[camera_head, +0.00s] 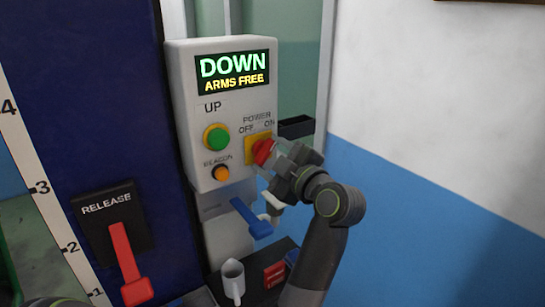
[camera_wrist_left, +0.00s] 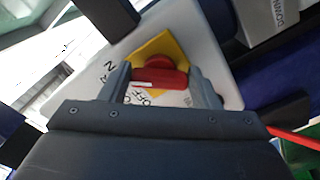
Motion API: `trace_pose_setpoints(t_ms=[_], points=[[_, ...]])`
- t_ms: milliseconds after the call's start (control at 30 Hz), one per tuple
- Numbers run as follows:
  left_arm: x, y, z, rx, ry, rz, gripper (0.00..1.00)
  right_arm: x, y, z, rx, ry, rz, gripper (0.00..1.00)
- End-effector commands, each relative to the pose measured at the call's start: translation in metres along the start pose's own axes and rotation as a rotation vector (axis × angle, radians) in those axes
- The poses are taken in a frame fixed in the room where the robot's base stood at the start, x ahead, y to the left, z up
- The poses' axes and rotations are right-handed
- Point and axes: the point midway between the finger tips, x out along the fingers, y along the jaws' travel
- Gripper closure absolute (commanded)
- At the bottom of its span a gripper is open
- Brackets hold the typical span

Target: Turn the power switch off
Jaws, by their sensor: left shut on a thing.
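The power switch is a red rotary knob (camera_head: 263,151) on a yellow plate, at the lower right of a pale control box (camera_head: 188,110). The labels OFF and ON stand above it. In the left wrist view the red knob (camera_wrist_left: 160,78) sits between the fingers of my left gripper (camera_wrist_left: 165,82). In the head view this gripper (camera_head: 272,160) is at the knob from the right, shut on it. The fingers partly cover the knob, and I cannot tell which label it points to. My right gripper does not show.
The box has a display (camera_head: 233,72) reading DOWN, ARMS FREE, a green UP button (camera_head: 216,137) and an orange beacon button (camera_head: 221,173). A red release lever (camera_head: 128,262) is at the left.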

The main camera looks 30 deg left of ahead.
Motion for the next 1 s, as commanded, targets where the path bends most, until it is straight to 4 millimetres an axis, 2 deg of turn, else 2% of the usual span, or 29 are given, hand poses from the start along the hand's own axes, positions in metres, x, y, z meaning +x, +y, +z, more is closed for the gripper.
trace_pose_setpoints(t_ms=[267, 467, 1000], points=[[0.0, 0.0, 0.0, -0.026, -0.001, 0.0, 0.66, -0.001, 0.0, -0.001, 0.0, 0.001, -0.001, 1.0], [0.0, 0.001, 0.0, -0.118, -0.001, 0.0, 0.66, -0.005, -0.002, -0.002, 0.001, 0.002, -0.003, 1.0], [0.0, 0.004, -0.001, -0.602, 0.0, 0.0, 0.66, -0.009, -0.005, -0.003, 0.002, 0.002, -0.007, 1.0]])
